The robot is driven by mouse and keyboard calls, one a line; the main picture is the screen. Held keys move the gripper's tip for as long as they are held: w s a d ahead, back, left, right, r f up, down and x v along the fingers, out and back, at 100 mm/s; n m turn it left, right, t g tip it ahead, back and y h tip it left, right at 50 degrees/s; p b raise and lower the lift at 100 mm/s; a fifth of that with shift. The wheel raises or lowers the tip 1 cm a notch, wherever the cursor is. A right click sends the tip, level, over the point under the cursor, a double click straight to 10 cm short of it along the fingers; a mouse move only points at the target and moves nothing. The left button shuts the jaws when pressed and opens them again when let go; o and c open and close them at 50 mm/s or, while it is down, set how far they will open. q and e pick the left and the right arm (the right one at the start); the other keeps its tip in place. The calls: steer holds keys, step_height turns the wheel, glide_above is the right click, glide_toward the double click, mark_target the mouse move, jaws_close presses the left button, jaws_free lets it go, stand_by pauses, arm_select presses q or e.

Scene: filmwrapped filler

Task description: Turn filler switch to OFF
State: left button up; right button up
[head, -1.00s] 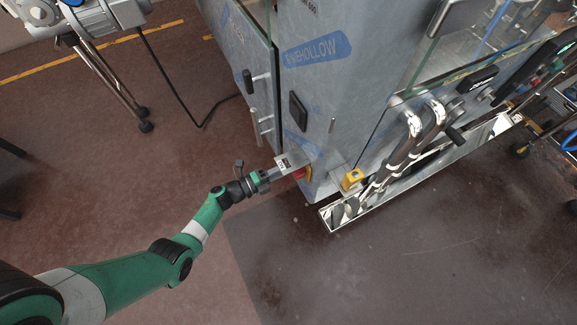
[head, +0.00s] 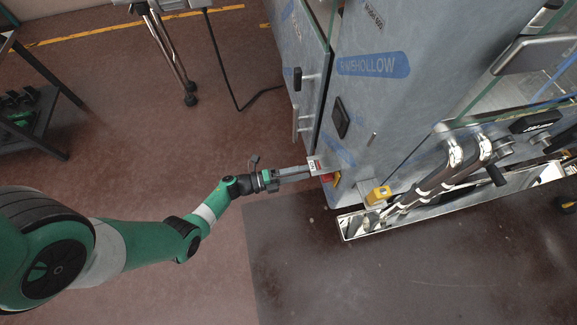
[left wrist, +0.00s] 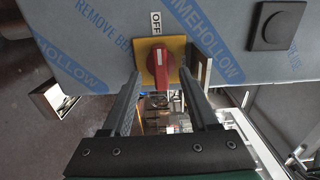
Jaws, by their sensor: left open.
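The filler switch is a red rotary knob (left wrist: 161,68) on a yellow plate (left wrist: 175,46), with a white OFF label (left wrist: 156,23) above it in the left wrist view. The knob's long handle looks roughly upright there, with a white mark on it. In the head view the red knob (head: 327,178) shows low on the machine's corner, partly hidden by my gripper. My left gripper (head: 312,169) is open, with one finger on each side of the knob. I cannot tell whether the fingers touch it. My right gripper is out of view.
The film-wrapped filler machine (head: 375,100) fills the right side. A black cable (head: 237,107) lies on the floor. The floor in front is clear.

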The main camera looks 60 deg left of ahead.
arm_select(q)
steer(key=v, duration=0.6)
steer(key=shift+p, duration=0.4)
